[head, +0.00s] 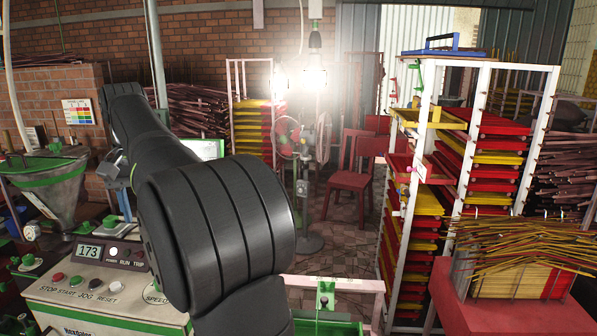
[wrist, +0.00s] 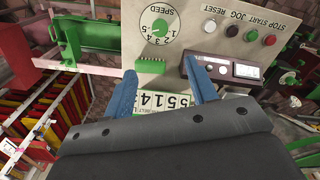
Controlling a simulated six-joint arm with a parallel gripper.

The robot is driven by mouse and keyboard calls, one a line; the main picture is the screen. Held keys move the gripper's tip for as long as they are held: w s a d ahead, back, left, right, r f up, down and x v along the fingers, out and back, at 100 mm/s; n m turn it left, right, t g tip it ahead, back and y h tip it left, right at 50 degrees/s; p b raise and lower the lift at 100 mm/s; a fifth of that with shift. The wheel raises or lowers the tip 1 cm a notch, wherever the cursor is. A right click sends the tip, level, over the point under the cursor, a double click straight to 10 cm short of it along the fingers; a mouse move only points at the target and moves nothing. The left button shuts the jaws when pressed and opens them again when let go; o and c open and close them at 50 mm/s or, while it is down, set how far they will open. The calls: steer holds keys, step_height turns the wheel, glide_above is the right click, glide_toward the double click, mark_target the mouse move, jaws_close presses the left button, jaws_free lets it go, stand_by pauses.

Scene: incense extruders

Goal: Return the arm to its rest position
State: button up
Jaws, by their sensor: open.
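My arm reaches across the head view from the bottom middle up to the left, over a beige control panel (head: 95,290). My gripper's fingertips are not clear in the head view. In the wrist view my gripper (wrist: 160,68) shows two blue fingers spread apart with nothing held between them. Beyond the fingers is the control panel (wrist: 228,22), seen upside down, with a speed dial (wrist: 160,25), several buttons and a small display (wrist: 247,71). A green block (wrist: 150,67) and a number plate (wrist: 163,101) show between the fingers, the plate partly covered by my dark gripper body.
A metal hopper (head: 50,185) stands at the left. A white rack (head: 411,190) of red and yellow trays is at the right, with a red table (head: 470,313) holding incense sticks in front. A fan (head: 290,135) and red chair (head: 350,180) stand behind. Some floor between is open.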

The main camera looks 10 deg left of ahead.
step_height(320, 180, down, 17)
steer(key=shift+f, duration=0.1)
stand_by(0.4)
steer(key=shift+f, duration=0.1)
steer(key=n, duration=1.6)
stand_by(2.4)
stand_by(0.3)
